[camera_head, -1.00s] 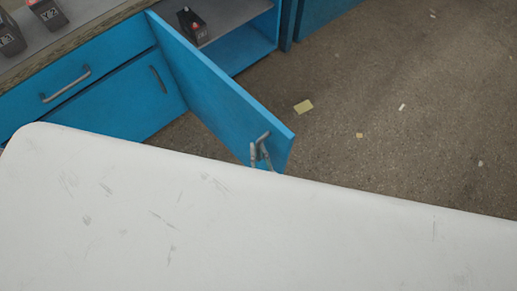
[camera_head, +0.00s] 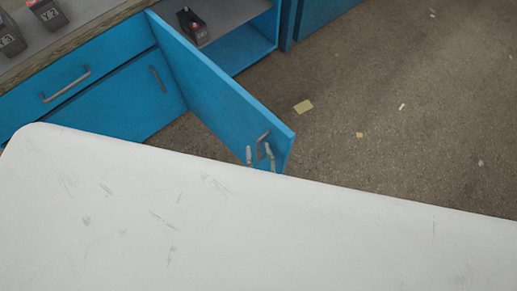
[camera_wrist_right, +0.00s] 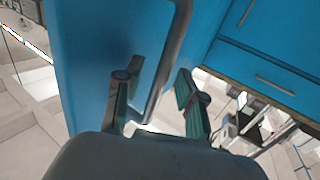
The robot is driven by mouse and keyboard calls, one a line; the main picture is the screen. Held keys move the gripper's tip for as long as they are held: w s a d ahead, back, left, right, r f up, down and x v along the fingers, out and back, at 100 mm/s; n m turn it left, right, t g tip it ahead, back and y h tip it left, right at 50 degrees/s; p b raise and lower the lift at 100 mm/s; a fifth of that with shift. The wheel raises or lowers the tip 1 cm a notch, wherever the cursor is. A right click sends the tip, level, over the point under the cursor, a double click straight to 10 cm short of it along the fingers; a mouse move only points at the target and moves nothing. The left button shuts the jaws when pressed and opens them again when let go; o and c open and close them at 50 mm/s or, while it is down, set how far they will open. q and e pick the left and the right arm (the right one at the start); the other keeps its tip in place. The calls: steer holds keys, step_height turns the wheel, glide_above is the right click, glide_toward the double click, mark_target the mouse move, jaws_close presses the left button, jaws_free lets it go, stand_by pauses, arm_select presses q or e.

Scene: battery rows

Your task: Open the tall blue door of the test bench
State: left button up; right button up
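The tall blue door (camera_head: 215,92) of the test bench stands swung wide open, out from the cabinet. Its grey bar handle (camera_head: 262,144) is near the door's free edge; in the right wrist view the handle (camera_wrist_right: 170,62) runs down between the fingers. My right gripper (camera_head: 259,156) is open at the handle, one finger on each side, with gaps to the bar. In the right wrist view the open gripper (camera_wrist_right: 157,92) shows close up beside the blue door (camera_wrist_right: 85,60). The rest of the right arm is hidden in the head view. My left gripper is not in view.
The opened compartment (camera_head: 250,48) shows a blue interior, with a dark battery (camera_head: 192,25) on the grey surface above. More batteries (camera_head: 47,12) stand on the benchtop at the upper left. The floor (camera_head: 400,130) right of the door is open, with small scraps like a yellow note (camera_head: 303,106).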

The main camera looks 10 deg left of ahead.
steer(key=v, duration=1.1)
steer(key=shift+s, duration=0.15)
